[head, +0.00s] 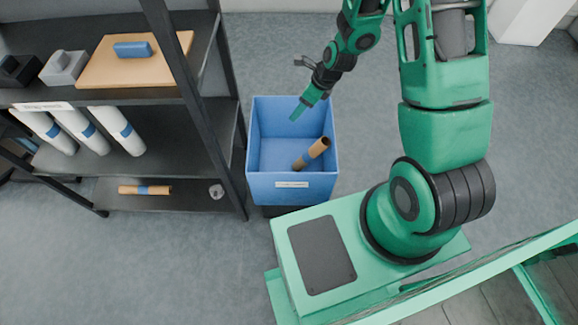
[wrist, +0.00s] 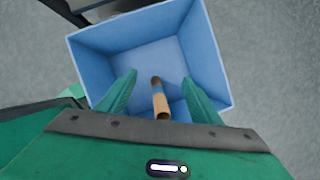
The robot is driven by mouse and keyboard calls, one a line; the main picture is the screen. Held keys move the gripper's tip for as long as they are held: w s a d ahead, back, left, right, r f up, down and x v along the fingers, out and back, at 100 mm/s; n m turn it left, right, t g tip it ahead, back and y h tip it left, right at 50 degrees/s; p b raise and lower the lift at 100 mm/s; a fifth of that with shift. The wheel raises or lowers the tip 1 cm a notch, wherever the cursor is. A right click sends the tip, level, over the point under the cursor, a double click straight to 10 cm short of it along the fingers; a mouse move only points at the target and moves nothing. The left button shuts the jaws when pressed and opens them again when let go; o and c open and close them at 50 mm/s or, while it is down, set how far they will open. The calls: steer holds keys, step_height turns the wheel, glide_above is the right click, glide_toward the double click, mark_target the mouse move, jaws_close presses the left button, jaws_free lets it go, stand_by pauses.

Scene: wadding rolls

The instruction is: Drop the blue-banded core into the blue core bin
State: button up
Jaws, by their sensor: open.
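The blue core bin (head: 262,186) stands on the floor right of the shelf, with a white label on its front; it also fills the wrist view (wrist: 100,55). A brown cardboard core (head: 318,147) leans tilted inside the bin, its upper end near the right wall. In the wrist view this core (wrist: 161,106) shows a bluish band around its middle. My gripper (head: 298,112) points down over the bin. In the wrist view its fingers (wrist: 160,78) are spread apart, with the core seen between them and not gripped. Another blue-banded core (head: 158,190) lies on the bottom shelf.
A dark shelf rack (head: 185,75) stands left of the bin. It holds several white rolls with blue bands (head: 121,130), and a wooden board (head: 100,75) with a blue block (head: 132,50) on top. A small grey item (head: 217,191) sits on the bottom shelf. Floor behind the bin is clear.

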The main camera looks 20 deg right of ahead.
steer(key=v, duration=0.6)
steer(key=shift+r, duration=0.25)
steer(key=shift+s+d, duration=0.1)
